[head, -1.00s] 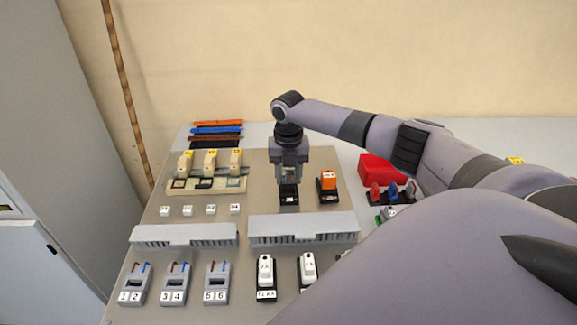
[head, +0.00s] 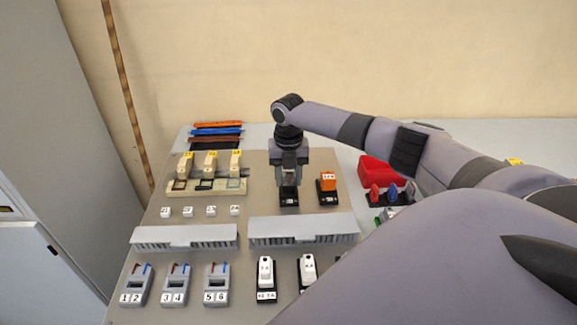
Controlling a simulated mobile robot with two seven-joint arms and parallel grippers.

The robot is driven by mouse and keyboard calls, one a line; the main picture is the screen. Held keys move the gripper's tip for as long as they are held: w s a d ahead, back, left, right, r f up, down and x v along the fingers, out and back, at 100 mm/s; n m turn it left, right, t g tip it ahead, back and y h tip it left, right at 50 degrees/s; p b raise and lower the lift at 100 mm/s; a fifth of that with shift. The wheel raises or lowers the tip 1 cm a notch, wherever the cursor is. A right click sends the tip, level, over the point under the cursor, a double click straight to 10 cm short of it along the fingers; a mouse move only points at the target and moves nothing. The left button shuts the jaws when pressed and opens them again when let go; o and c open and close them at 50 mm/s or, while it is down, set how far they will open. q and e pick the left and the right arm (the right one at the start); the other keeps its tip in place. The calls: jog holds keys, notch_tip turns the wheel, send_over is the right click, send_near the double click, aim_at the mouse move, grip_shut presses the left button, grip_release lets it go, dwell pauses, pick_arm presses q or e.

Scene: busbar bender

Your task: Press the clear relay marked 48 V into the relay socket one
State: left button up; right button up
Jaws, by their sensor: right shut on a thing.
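My right gripper (head: 289,176) points straight down over a black relay socket (head: 289,201) on the grey panel. It is shut on the clear relay (head: 289,180), of which only a small part shows between the fingers. The relay is at the top of the socket; I cannot tell whether it is fully seated. Its marking is not readable. The second black socket (head: 328,198), to the right, holds an orange relay (head: 328,181). My left gripper is not in view.
Grey slotted ducts (head: 304,230) run in front of the sockets. Several terminal blocks (head: 176,286) and white-topped devices (head: 265,272) stand nearer. A red bin (head: 377,170) is at the right. My right arm hides the panel's right front.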

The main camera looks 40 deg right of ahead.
jog(key=shift+f+b, duration=0.65)
jog(key=shift+f, duration=0.5)
jog(key=o, duration=1.2)
jog(key=shift+a, duration=0.1)
jog(key=shift+c, duration=0.2)
jog(key=shift+s+f, duration=0.1)
jog(key=shift+s, duration=0.1)
jog(key=r, duration=0.7)
jog(key=shift+w+a+r, duration=0.1)
jog(key=shift+w+r, duration=0.2)
jog(key=shift+r, duration=0.05)
jog(key=shift+c, duration=0.3)
